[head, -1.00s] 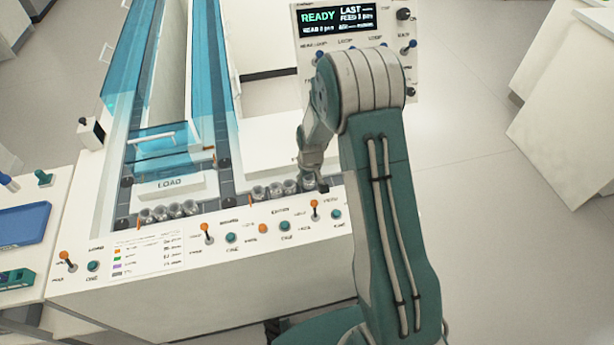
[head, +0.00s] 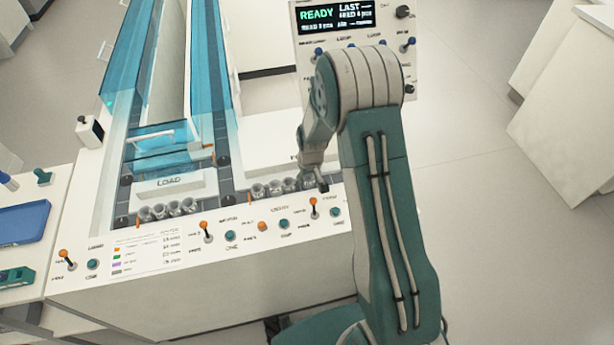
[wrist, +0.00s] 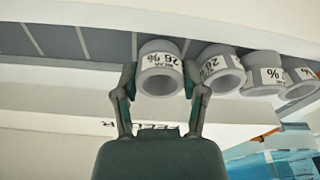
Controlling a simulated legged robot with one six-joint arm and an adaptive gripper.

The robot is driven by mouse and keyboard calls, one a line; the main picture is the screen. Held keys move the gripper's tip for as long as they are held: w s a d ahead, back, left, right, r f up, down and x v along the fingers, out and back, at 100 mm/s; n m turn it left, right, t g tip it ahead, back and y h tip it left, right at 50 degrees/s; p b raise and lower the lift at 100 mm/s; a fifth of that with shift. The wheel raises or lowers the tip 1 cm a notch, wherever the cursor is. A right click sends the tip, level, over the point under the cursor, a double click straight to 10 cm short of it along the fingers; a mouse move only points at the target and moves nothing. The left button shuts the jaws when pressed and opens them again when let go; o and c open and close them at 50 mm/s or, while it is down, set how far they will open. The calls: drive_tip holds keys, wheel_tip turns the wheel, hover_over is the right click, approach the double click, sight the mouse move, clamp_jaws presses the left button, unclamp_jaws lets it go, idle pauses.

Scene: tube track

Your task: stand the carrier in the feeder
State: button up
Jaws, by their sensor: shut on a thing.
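My gripper (wrist: 160,82) is shut on a grey, ring-mouthed carrier (wrist: 160,60) with a white label that seems to read 28 %, one finger on each side. The carrier stands at the end of a row of similar carriers (wrist: 221,66), in line with them and tilted about the same way. Whether it bears on the lane floor cannot be told. In the head view my gripper (head: 318,178) is over the right-hand lane by the feeder (head: 270,142), its label partly hidden by my arm. The wrist view shows the feeder lettering upside down.
Several carriers (head: 172,208) stand in the left lane below the LOAD block (head: 170,185). Levers and buttons (head: 230,235) line the front panel. A display (head: 336,17) reads READY. Blue-covered tracks (head: 207,60) run away behind. A blue tray (head: 22,224) lies at left.

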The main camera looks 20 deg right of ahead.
drive_tip(key=shift+a+f, duration=0.15)
drive_tip(key=shift+f, duration=0.2)
idle(0.3)
drive_tip(key=o, duration=0.9)
drive_tip(key=r, duration=0.4)
drive_tip(key=s+r, duration=0.1)
drive_tip(key=r, duration=0.6)
drive_tip(key=shift+s+r, duration=0.15)
drive_tip(key=shift+r, duration=0.25)
